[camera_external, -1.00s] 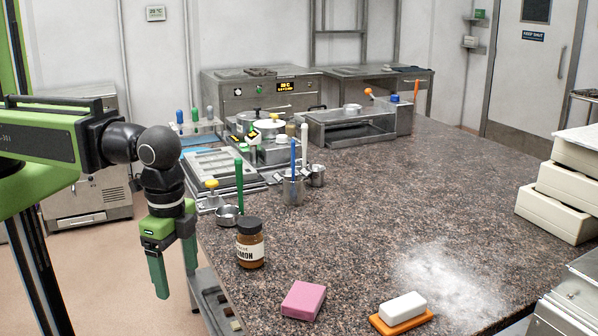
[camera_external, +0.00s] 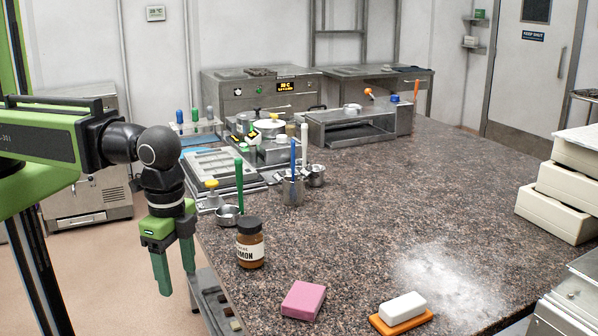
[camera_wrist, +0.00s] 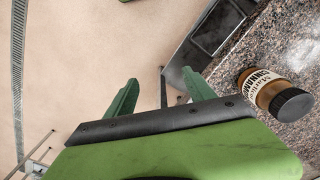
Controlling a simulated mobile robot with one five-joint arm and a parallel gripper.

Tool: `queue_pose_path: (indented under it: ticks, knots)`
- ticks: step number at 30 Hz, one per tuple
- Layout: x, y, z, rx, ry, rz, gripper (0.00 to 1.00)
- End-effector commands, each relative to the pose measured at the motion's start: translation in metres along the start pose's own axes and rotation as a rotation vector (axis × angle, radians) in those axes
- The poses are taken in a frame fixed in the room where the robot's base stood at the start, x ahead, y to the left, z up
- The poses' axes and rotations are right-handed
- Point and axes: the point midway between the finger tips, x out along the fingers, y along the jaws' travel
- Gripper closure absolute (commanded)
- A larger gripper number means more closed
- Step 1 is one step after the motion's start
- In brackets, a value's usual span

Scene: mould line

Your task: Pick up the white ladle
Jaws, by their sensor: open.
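The white ladle, as best I can tell, is the one with the upright white handle (camera_external: 304,143) in the external view. It stands on the counter just right of the blue-handled ladle (camera_external: 293,158), and a small metal cup by its foot may be its bowl. The white ladle does not show in the wrist view. My gripper (camera_external: 175,278) hangs pointing down off the counter's left edge, well to the left and front of the ladle. Its two green fingers are apart and empty. They also show in the wrist view (camera_wrist: 160,77) above bare floor.
A green-handled ladle (camera_external: 239,185) and a brown jar (camera_external: 250,245) stand between my gripper and the white ladle. The jar also shows in the wrist view (camera_wrist: 262,88). A pink block (camera_external: 303,301) lies in front. The counter's middle (camera_external: 400,200) is clear.

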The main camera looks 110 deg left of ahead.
Motion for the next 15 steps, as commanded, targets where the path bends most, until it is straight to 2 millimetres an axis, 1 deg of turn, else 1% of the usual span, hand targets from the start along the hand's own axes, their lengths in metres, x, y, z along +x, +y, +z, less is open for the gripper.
queue_pose_path:
  ticks: [1, 3, 4, 12, 14, 15]
  knots:
    - [0.0, 0.0, 0.0, 0.0, 0.0, 0.0, 0.45]
    - [0.0, 0.0, 0.0, 0.0, 0.0, 0.0, 0.54]
    - [0.0, 0.0, 0.0, 0.0, 0.0, 0.0, 0.56]
    - [0.0, 0.0, -0.001, 0.007, 0.004, 0.0, 0.56]
    - [0.0, 0.001, -0.009, 0.022, 0.033, 0.002, 0.56]
    - [-0.001, 0.001, -0.026, 0.036, 0.065, 0.004, 0.56]
